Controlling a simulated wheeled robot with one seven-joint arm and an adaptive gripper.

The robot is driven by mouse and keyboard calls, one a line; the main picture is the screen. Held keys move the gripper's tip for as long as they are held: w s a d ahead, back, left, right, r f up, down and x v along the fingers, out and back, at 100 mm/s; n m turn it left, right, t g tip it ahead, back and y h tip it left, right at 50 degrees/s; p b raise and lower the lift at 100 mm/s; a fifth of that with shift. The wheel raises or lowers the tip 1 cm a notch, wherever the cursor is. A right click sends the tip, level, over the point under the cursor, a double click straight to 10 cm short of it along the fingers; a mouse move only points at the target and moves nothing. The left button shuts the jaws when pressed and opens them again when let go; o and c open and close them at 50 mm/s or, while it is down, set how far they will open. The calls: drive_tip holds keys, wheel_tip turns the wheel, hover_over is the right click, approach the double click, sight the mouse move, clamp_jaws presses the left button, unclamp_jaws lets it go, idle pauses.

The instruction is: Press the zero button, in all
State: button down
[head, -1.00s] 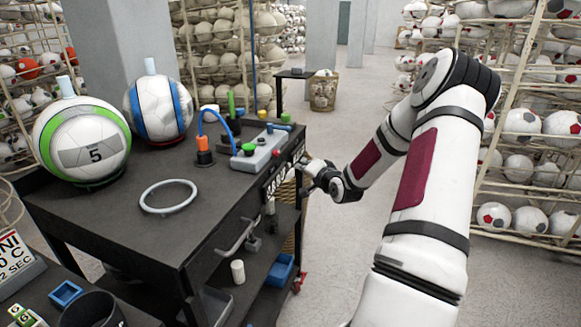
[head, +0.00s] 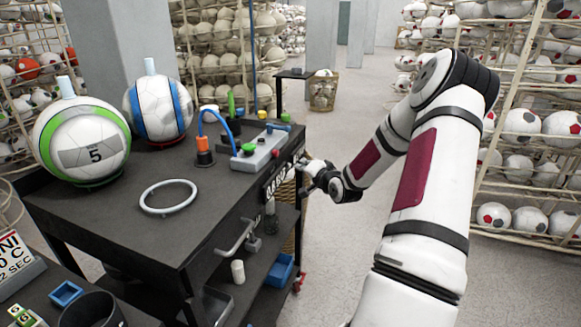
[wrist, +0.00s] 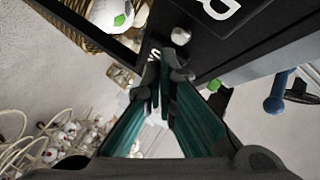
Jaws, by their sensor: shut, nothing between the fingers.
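The cart (head: 110,235) has a dark front edge with a strip of white characters (head: 276,182). I cannot read them surely or pick out the zero button in the head view. My gripper (head: 303,166) is at the right end of this strip. In the wrist view my gripper (wrist: 160,72) is shut and empty, its fingertips close to the dark panel (wrist: 190,62). A small white mark (wrist: 155,53) beside the tips is partly hidden by them. A silver round knob (wrist: 181,36) is just above right of them. I cannot tell whether the tips touch anything.
A grey box (head: 258,152) with coloured buttons, a white ring (head: 168,197) and two large balls on stands, one green-banded (head: 85,140) and one blue-banded (head: 160,108), are on the cart. A grey handle (head: 236,240) sticks out below the edge. Floor to the right is open.

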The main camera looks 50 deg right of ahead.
drive_tip(key=shift+w+a, duration=0.1)
drive_tip(key=shift+w, duration=0.25)
drive_tip(key=shift+w+a, duration=0.25)
drive_tip(key=shift+w, duration=0.25)
idle(0.7)
drive_tip(key=shift+s, duration=0.15)
idle(0.3)
drive_tip(key=shift+s+d+p, duration=0.35)
drive_tip(key=shift+s+p, duration=0.3)
drive_tip(key=shift+s, duration=0.1)
drive_tip(key=s+p, duration=0.1)
drive_tip(key=s+d+p, duration=0.1)
drive_tip(key=s, duration=0.1)
drive_tip(key=s+d+p, duration=0.1)
drive_tip(key=shift+s, duration=0.3)
idle(0.8)
